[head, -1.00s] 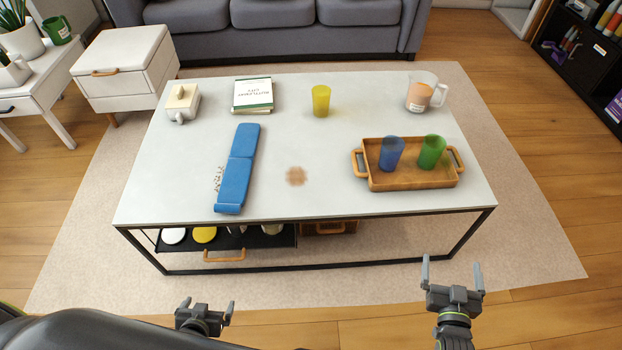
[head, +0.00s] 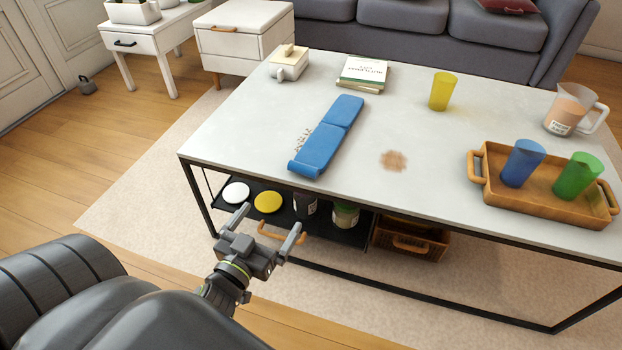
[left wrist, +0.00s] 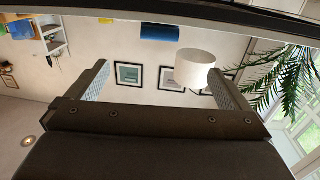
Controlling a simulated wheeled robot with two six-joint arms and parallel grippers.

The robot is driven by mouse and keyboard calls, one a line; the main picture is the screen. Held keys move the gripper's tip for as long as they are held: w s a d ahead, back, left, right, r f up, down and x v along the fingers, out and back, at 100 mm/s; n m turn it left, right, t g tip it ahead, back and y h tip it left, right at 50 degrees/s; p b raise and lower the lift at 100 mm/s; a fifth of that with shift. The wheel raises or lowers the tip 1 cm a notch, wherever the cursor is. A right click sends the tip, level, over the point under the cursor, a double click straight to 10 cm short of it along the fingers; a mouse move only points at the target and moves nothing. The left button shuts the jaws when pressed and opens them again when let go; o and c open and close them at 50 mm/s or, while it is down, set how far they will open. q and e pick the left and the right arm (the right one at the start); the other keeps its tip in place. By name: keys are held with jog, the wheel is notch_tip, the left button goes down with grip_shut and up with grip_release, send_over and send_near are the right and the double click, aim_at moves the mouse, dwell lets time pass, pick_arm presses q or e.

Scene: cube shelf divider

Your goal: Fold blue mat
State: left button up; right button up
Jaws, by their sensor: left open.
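The blue mat (head: 327,138) lies on the table in the head view, a long narrow strip with a crosswise crease near its middle and a raised, rolled-looking near end. My left gripper (head: 269,226) is open and empty. It is in front of the table's near edge, below and to the left of the mat, apart from it. My right gripper is out of the head view.
The table (head: 425,205) also bears a brown stain (head: 393,161), a book (head: 362,72), a butter dish (head: 289,64), a yellow cup (head: 442,91), a pitcher (head: 572,111) and a wooden tray (head: 500,196) with blue and green cups. A shelf (head: 285,210) with jars lies under the near edge.

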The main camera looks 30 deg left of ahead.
aim_at(301, 172)
pick_arm(q)
jog(key=w, duration=0.5)
jog(key=w+a, duration=0.1)
jog(key=w, duration=0.5)
jog(key=w+a+b, duration=0.1)
jog(key=w, duration=0.5)
jog(key=shift+w+a, duration=0.1)
jog(key=shift+w, duration=0.05)
jog(key=shift+r, duration=0.1)
jog(key=c, duration=1.1)
